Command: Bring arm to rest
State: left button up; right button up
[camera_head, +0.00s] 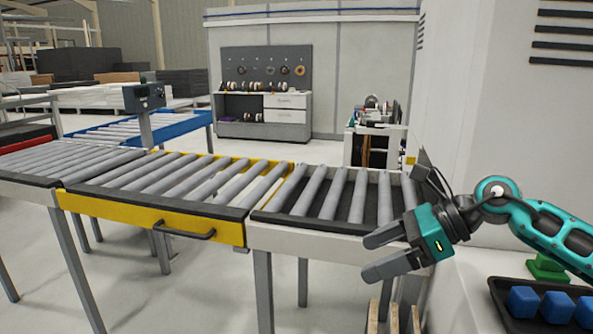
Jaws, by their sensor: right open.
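My right gripper (382,255) is teal with grey fingers. It is open, with nothing between its fingers. It hangs in front of the right end of the roller conveyor (335,226), near its front edge. My right arm (535,222) comes in from the right edge, with a teal link and a dark wrist. My left gripper and left arm do not show.
A black tray (497,289) with blue blocks (523,301) stands at the lower right under my arm, with a green piece (546,267) behind it. A white machine housing (500,110) rises behind the arm. A yellow conveyor section (150,212) with a handle stands left.

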jog(key=s+a+r+m+t+y, duration=0.2)
jog(key=a+r+m+t+y, duration=0.2)
jog(key=a+m+y, duration=0.45)
jog(key=s+d+f+m+t+h, duration=0.3)
jog(key=d+f+m+h, duration=0.45)
jog(key=m, duration=0.95)
jog(key=s+d+f+m+t+h, duration=0.4)
jog(key=f+m+h, duration=0.65)
jog(key=m, duration=0.65)
jog(key=s+d+f+m+g+h, duration=0.1)
jog(key=s+f+m+g, duration=0.3)
jog(key=s, duration=0.5)
jog(key=s+d+f+m+g, duration=0.1)
jog(key=s+f+m+g, duration=0.1)
jog(key=s+f+g, duration=0.6)
jog(key=w+a+f+t+y, duration=0.1)
jog(key=w+a+f+t, duration=0.1)
jog(key=w+f+t, duration=0.4)
jog(key=t, duration=0.3)
jog(key=shift+a+n, duration=0.35)
